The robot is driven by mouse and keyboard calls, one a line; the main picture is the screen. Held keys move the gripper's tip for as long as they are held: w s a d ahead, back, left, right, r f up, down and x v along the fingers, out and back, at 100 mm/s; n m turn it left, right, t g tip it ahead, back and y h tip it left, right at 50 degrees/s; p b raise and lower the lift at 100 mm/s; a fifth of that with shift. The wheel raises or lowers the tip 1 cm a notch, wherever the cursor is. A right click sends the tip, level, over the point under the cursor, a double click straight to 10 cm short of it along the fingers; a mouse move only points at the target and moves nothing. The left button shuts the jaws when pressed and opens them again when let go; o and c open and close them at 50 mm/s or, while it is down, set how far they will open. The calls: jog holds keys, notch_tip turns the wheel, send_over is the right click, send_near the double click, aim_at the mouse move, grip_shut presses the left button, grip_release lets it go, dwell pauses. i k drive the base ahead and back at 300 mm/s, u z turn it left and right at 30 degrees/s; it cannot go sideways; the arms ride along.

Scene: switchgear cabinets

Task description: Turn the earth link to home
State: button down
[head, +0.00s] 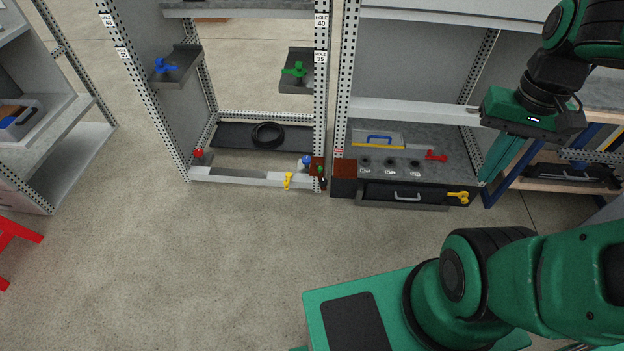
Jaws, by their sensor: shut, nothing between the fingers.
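No part carries a readable earth link label, so I cannot tell which handle it is. In the head view a red handle (437,155) sits at the right end of a dark panel top with several round dials. A yellow handle (459,197) sits below it at the right of the drawer front. A green handle (295,70) and a blue handle (164,67) sit on grey brackets in the left cabinet. My gripper (486,179) points down, shut and empty, just right of the red and yellow handles and apart from them as far as I can see.
The drawer (395,193) has a grey pull. A case with a blue handle (379,139) lies behind the dials. A black coil (267,134), a small yellow handle (288,180) and a red knob (198,153) are in the left cabinet. A blue-framed rack stands right. The floor (220,260) is clear.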

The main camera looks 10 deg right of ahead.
aim_at(320, 173)
jog(key=u, duration=0.25)
jog(key=i, duration=1)
jog(key=u, duration=0.3)
